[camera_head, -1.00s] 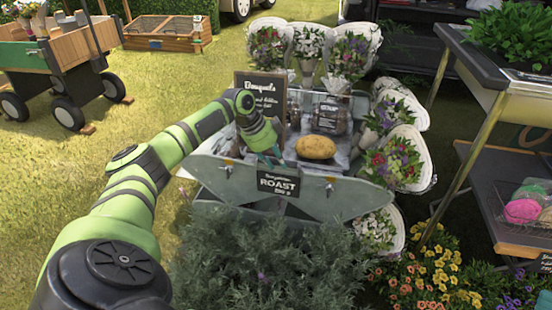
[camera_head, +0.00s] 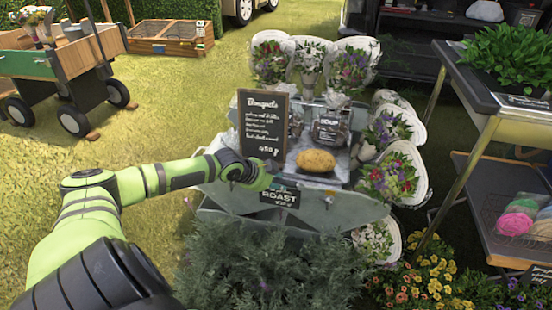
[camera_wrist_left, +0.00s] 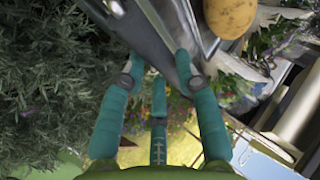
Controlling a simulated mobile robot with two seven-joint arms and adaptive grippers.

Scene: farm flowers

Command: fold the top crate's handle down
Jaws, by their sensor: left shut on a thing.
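The top crate (camera_head: 345,212) is a grey metal bin on the stand, with a black ROAST sign (camera_head: 281,197) on its front. My left gripper (camera_head: 272,183) is at the crate's front rim, just above the sign and partly over it. In the left wrist view its teal fingers (camera_wrist_left: 160,65) close around a grey metal bar, which looks like the crate's handle (camera_wrist_left: 160,28). The hand hides much of the handle in the head view, so its exact angle is hard to tell. My right gripper is not in view.
A potato (camera_head: 316,161), a soup bag (camera_head: 331,127) and a bouquets chalkboard (camera_head: 263,125) stand behind the rim. Wrapped flowers (camera_head: 392,178) line the right side. A grey bush (camera_head: 265,265) fills the space in front. A metal table (camera_head: 480,95) stands at right.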

